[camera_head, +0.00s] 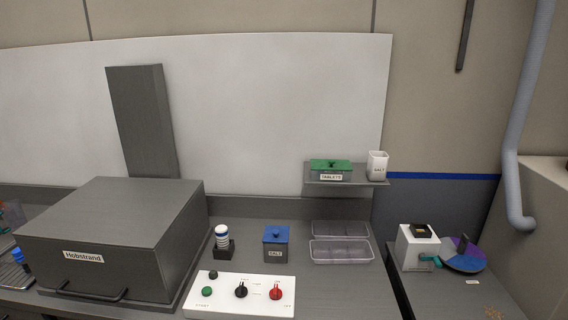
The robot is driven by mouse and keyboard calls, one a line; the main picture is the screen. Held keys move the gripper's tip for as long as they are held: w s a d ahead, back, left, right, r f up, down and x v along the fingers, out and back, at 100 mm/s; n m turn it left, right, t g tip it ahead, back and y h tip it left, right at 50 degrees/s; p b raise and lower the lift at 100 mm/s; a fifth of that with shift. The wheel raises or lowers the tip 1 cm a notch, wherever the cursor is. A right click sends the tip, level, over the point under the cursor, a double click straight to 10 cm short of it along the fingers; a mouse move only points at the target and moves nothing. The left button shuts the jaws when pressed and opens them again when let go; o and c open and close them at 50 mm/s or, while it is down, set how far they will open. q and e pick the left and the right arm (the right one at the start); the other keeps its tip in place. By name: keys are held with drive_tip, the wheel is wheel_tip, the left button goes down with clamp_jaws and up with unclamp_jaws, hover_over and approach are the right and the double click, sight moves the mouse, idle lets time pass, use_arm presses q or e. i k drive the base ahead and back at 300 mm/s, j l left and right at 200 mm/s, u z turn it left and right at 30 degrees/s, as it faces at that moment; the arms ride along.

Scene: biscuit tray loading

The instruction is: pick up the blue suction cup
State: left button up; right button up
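A small blue object (18,256) stands at the far left edge, beside the grey Hobstrand box; it could be the blue suction cup, but it is too small to tell. A blue and purple disc (466,262) with a dark upright piece lies on the side table at the right; I cannot tell whether it is a suction cup. Neither of my grippers is in view.
The grey Hobstrand box (110,235) fills the left of the counter. A white control panel (240,294), a blue-lidded salt box (276,250) and clear trays (341,250) stand mid-counter. A shelf (345,185) holds a green-lidded box (330,167) and white cup (377,164). A white device (417,252) stands right.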

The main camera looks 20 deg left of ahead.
sight(17, 254)
drive_tip(key=j, duration=1.75)
drive_tip(key=k+j, duration=0.1)
drive_tip(key=j, duration=3.4)
drive_tip(key=k, duration=0.05)
